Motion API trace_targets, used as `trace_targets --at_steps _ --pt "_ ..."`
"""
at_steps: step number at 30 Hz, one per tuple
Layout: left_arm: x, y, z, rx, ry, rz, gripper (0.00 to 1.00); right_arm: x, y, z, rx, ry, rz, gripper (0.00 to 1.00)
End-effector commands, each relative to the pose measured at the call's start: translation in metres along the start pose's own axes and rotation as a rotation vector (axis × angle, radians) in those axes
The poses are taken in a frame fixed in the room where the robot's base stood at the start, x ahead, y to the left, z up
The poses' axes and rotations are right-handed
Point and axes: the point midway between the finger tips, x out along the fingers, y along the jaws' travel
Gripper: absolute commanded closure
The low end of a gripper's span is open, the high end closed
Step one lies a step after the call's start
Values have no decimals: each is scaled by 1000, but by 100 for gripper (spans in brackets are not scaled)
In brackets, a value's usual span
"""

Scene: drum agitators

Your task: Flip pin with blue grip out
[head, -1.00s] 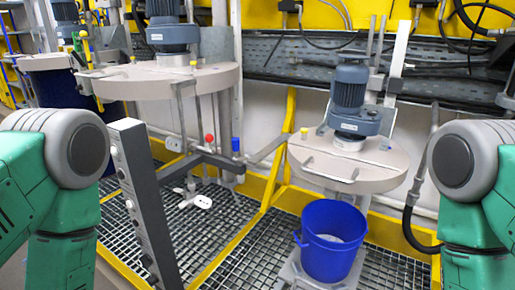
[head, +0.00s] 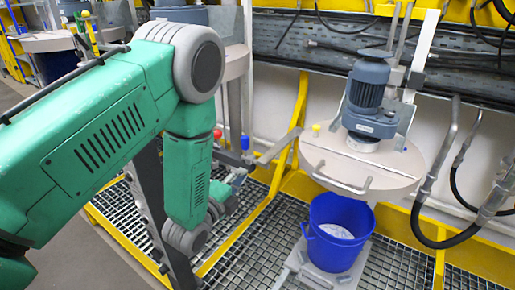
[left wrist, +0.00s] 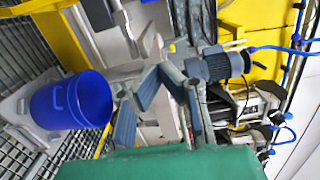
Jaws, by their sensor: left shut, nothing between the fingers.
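The blue grip (head: 245,142) of the pin stands upright on the dark bar of the left agitator frame in the head view. A red knob (head: 217,133) shows just left of it, partly behind my arm. My left gripper (head: 238,178) is below the blue grip, apart from it in the picture; its depth relative to the grip is unclear. The gripper is shut and empty. Its grey-blue fingers also show in the left wrist view (left wrist: 137,95). I cannot make out the blue grip in that view. My right gripper is not in view.
A blue bucket (head: 322,250) stands on a platform under the right agitator's round lid (head: 400,170). A dark upright post (head: 150,190) stands behind my left arm. Yellow frame rails (head: 292,125) and hoses (head: 425,190) border the grating. The left drum is largely hidden by my arm.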

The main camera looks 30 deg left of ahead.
Motion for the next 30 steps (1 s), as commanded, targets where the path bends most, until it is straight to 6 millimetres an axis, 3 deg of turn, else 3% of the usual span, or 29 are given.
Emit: trace_targets --at_steps 5,10,23,30 --pt "1 1 0 -2 0 1 100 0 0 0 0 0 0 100" --pt "15 1 0 -5 -1 0 100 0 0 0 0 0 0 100" --pt "102 1 0 -4 -1 -1 100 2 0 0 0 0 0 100" --pt "108 1 33 -5 -3 3 100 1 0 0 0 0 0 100"
